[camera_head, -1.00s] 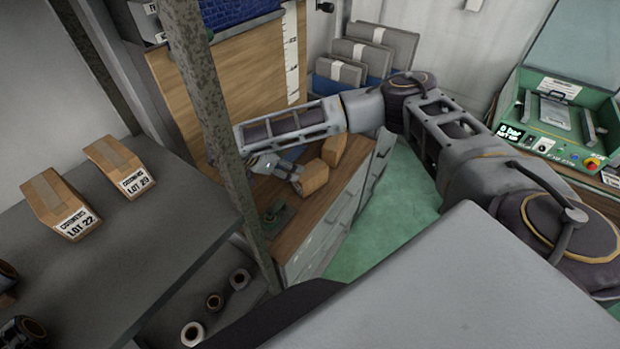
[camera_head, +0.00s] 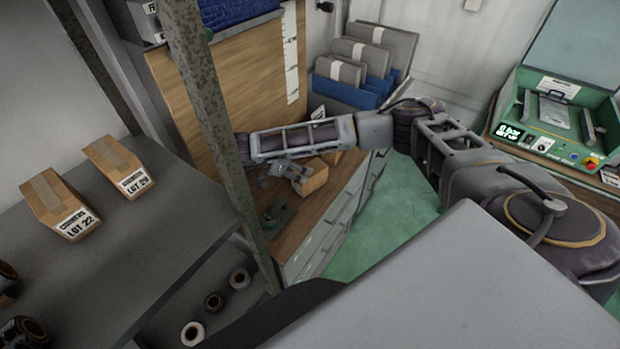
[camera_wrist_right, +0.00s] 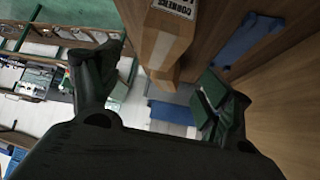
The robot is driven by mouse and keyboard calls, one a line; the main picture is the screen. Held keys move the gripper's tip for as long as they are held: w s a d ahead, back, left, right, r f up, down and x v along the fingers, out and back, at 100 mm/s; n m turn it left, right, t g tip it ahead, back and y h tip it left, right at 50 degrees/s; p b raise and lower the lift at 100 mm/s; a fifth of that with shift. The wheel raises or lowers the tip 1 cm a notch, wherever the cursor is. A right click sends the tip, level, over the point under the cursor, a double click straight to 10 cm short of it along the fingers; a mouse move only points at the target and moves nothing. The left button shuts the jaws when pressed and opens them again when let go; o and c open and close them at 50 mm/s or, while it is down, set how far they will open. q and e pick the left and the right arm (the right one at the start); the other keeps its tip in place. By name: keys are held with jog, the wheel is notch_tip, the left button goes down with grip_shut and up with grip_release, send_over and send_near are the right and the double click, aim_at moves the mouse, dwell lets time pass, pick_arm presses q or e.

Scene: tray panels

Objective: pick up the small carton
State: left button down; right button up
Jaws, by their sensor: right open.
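A small brown carton (camera_head: 314,177) sits on the wooden bench top, partly hidden by my right gripper (camera_head: 288,171). In the right wrist view a carton (camera_wrist_right: 178,32) with a white label reading CORNERS appears beyond and between the two dark fingers of that gripper (camera_wrist_right: 160,90). The fingers are spread apart, with no clear contact on the carton. A piece of brown carton also shows just under my right forearm in the head view (camera_head: 331,158); most of it is hidden. My left gripper is not in view.
A speckled post (camera_head: 215,115) rises before the bench. A green machine (camera_head: 550,120) is at right.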

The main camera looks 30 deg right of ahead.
aim_at(310, 178)
jog(key=shift+x, duration=1.8)
jog(key=shift+d+f, duration=0.15)
jog(key=shift+f, duration=0.05)
jog(key=shift+b+x, duration=0.8)
jog(key=shift+x, duration=0.8)
jog(key=shift+b+x, duration=0.3)
jog(key=shift+x, duration=0.5)
jog(key=shift+s, duration=0.1)
jog(key=shift+c, duration=0.3)
jog(key=c, duration=1.2)
